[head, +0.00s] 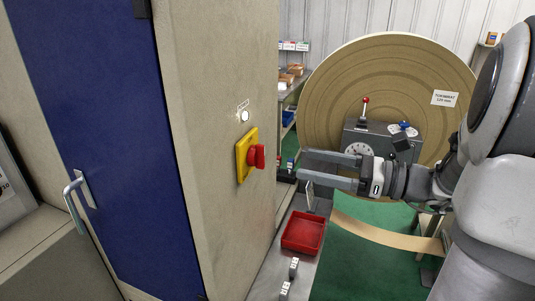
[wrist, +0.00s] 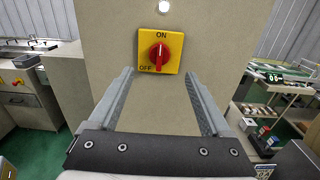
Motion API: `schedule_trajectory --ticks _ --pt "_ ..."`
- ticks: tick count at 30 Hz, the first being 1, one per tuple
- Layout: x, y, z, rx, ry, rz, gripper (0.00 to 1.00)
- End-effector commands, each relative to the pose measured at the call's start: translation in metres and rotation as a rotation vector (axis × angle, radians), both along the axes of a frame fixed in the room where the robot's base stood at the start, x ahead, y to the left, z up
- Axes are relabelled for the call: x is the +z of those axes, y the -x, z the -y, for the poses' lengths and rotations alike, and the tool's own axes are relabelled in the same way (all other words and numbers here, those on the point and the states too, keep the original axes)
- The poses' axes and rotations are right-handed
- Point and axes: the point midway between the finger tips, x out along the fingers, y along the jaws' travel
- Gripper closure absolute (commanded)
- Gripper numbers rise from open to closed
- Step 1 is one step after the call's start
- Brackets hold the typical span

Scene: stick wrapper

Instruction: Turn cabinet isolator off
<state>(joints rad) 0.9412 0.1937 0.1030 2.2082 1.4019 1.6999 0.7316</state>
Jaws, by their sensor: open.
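The cabinet isolator (head: 246,156) is a yellow plate with a red rotary knob (head: 256,156) on the beige side of the cabinet (head: 205,130). In the wrist view the isolator plate (wrist: 172,62) reads ON at the top and OFF at the lower left. Its red knob (wrist: 159,54) stands upright, toward ON. My gripper (head: 300,164) is open and empty, to the right of the knob and apart from it. In the wrist view my gripper (wrist: 159,74) has its two fingers on either side below the knob, pointing at the panel.
A lit white lamp (head: 245,116) sits above the isolator. The cabinet's blue door (head: 110,120) has a handle (head: 76,195). A large tan roll (head: 400,75) and a grey control box (head: 372,135) stand behind my gripper. A red tray (head: 303,232) lies below.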

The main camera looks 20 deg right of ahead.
Motion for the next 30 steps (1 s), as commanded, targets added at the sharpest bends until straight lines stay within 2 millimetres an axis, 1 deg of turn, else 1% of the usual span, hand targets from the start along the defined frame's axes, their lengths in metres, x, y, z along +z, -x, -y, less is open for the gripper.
schedule_trajectory --ticks 1,6,9,13,18,27,29,30 --pt "0.001 -0.006 -0.011 0.005 0.000 -0.001 0.18" --pt "0.001 -0.028 -0.041 0.005 0.000 -0.001 0.18" --pt "0.001 -0.039 -0.056 0.004 0.000 -0.001 0.18" --pt "0.000 -0.050 -0.070 0.003 0.001 -0.001 0.18" --pt "0.000 -0.057 -0.080 0.001 0.001 -0.001 0.18" --pt "-0.001 -0.058 -0.081 0.000 0.002 -0.001 0.18" --pt "0.000 -0.058 -0.081 0.000 0.002 -0.001 0.28" --pt "0.000 -0.058 -0.081 0.000 0.002 -0.001 0.35"
